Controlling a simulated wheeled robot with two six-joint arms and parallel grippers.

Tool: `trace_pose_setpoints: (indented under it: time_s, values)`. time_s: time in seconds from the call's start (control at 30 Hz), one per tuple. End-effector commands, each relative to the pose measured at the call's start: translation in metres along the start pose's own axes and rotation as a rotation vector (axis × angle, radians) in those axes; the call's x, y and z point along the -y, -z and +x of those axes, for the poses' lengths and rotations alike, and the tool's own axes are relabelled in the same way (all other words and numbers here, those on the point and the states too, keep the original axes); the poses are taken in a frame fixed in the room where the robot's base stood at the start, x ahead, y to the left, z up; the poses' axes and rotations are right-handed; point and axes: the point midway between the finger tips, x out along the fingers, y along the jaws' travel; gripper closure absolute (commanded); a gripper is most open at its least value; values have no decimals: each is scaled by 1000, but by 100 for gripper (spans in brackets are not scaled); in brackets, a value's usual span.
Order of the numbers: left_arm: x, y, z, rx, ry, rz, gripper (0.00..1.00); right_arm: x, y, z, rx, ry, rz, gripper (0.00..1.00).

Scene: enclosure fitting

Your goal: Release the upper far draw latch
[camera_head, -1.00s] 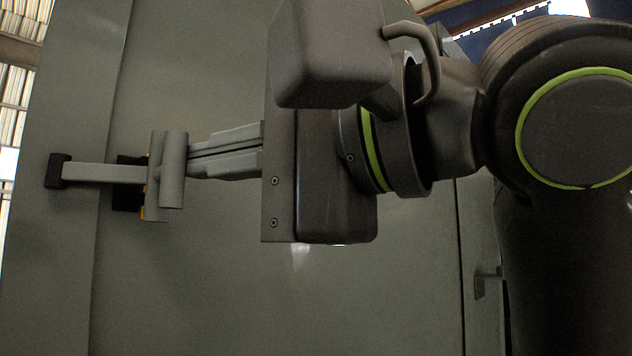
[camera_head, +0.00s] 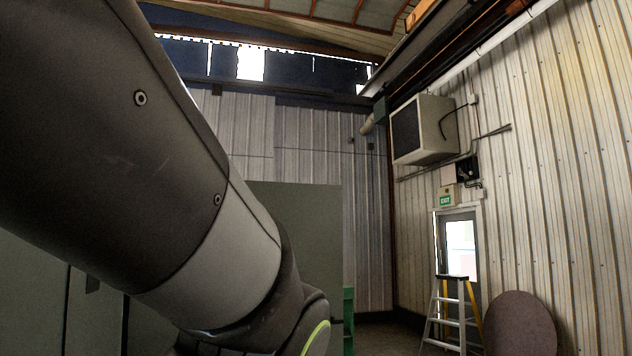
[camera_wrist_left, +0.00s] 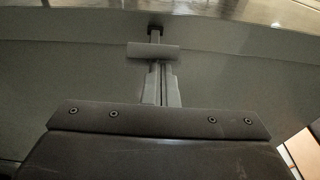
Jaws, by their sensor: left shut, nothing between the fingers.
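The draw latch shows only in the left wrist view, on the grey enclosure wall (camera_wrist_left: 60,75). Its grey crosswise handle (camera_wrist_left: 153,51) sits below a short arm that runs up to a dark catch (camera_wrist_left: 155,29). My left gripper (camera_wrist_left: 157,68) is shut and empty, its narrow fingers pointing at the handle. The fingertips end right at the handle's lower edge; I cannot tell whether they touch it. The latch base behind the handle is hidden. In the head view the latch and left gripper are out of frame; my arm fills the left side. My right gripper is not in view.
In the head view a stepladder (camera_head: 459,312) and a round brown board (camera_head: 519,324) stand by the right wall, near a door (camera_head: 459,250). A heater unit (camera_head: 424,130) hangs above. A grey panel (camera_head: 305,225) rises behind my arm.

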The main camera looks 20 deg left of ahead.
Motion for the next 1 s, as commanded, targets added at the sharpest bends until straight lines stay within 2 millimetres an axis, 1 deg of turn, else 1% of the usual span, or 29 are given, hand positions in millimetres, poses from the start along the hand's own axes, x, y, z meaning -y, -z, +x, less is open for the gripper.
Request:
trace_pose_setpoints:
  time_s: [0.1, 0.3, 0.83, 1.0]
  values:
    - [-1, -6, 0, 3, -2, -2, 100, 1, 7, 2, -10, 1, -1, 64]
    - [-1, -11, 1, 9, -3, -3, 100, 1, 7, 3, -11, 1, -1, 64]
    - [-1, -13, 1, 11, -5, -4, 100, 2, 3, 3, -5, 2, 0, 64]
    - [-2, -12, -2, 12, -5, -2, 100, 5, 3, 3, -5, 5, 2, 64]
